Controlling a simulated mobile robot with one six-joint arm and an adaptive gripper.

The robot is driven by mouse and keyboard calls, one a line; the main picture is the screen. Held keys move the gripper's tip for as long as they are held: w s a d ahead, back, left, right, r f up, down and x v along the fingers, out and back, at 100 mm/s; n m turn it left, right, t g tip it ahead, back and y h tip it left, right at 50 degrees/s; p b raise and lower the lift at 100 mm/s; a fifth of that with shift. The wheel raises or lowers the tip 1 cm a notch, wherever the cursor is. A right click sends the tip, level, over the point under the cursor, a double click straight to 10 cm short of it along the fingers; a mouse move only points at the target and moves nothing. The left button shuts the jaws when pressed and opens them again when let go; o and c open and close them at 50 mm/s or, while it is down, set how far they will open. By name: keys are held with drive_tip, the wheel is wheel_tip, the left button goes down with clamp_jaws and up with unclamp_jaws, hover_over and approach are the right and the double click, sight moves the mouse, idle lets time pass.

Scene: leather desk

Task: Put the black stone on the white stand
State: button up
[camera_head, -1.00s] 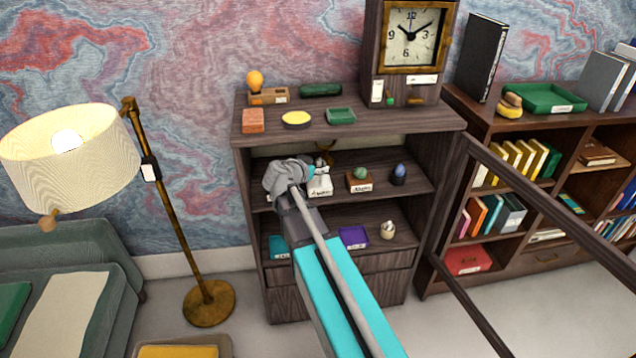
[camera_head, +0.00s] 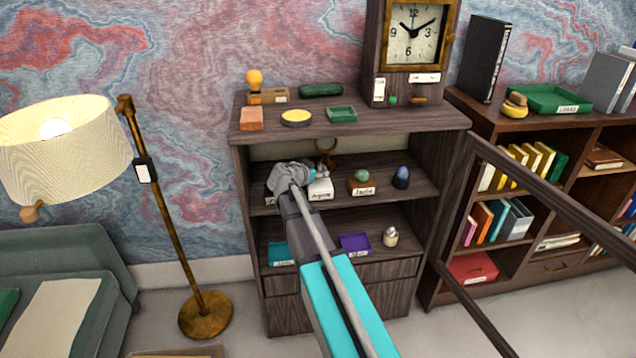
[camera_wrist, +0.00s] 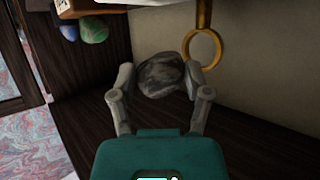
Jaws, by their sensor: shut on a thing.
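The black stone (camera_wrist: 162,72) is dark, rough and rounded, and sits between the two fingers of my gripper (camera_wrist: 158,88) in the wrist view. My gripper is shut on it. In the head view my gripper (camera_head: 291,180) is at the left of the cabinet's upper inner shelf and hides the stone. The white stand (camera_head: 320,188) with a name label is just right of my gripper on that shelf, partly covered by it. A white edge of the stand (camera_wrist: 135,2) shows at the top of the wrist view.
A wooden stand (camera_head: 361,189) bears a green stone (camera_head: 361,176), with a dark blue stone (camera_head: 401,178) to its right. A brass ring (camera_wrist: 203,48) stands behind. The shelf above (camera_head: 375,122) and the cabinet's open door frame (camera_head: 560,207) bound the space.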

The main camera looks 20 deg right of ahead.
sight(318, 185)
drive_tip(key=shift+w+d+f+b, duration=0.2)
drive_tip(key=shift+w+f+b, duration=0.25)
drive_tip(key=shift+f+b, duration=1.55)
drive_tip(key=shift+b, duration=0.05)
drive_tip(key=shift+s+f, duration=0.1)
drive_tip(key=shift+f, duration=0.05)
drive_tip(key=o, duration=1.2)
drive_tip(key=shift+r, duration=0.25)
drive_tip(key=p+v, duration=0.4)
drive_tip(key=v, duration=0.8)
drive_tip(key=shift+p, duration=0.35)
